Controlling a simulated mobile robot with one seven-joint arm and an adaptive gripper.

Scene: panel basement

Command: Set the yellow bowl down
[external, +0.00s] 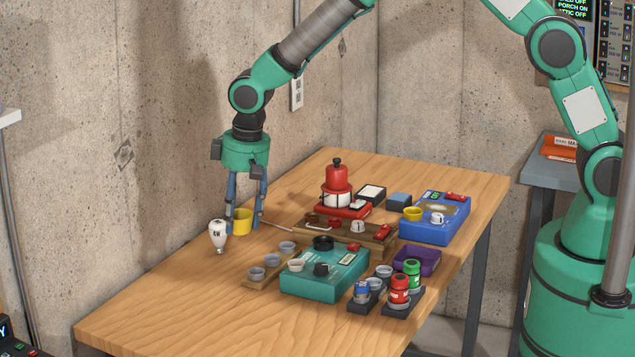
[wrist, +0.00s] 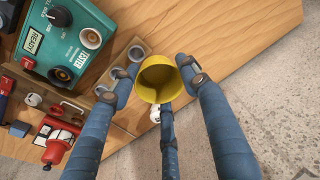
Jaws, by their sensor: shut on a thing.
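The yellow bowl (external: 242,222) is deep and cup-like. It sits upright between the blue fingers of my gripper (external: 244,226), near the back left edge of the wooden table. In the wrist view the yellow bowl (wrist: 160,76) shows its open mouth, and my gripper (wrist: 158,84) has its fingers around it, shut on it. I cannot tell whether the bowl's base touches the table.
A wooden strip with grey cups (external: 270,264) and a teal tester box (external: 325,271) are to the right and front. The front left tabletop is clear.

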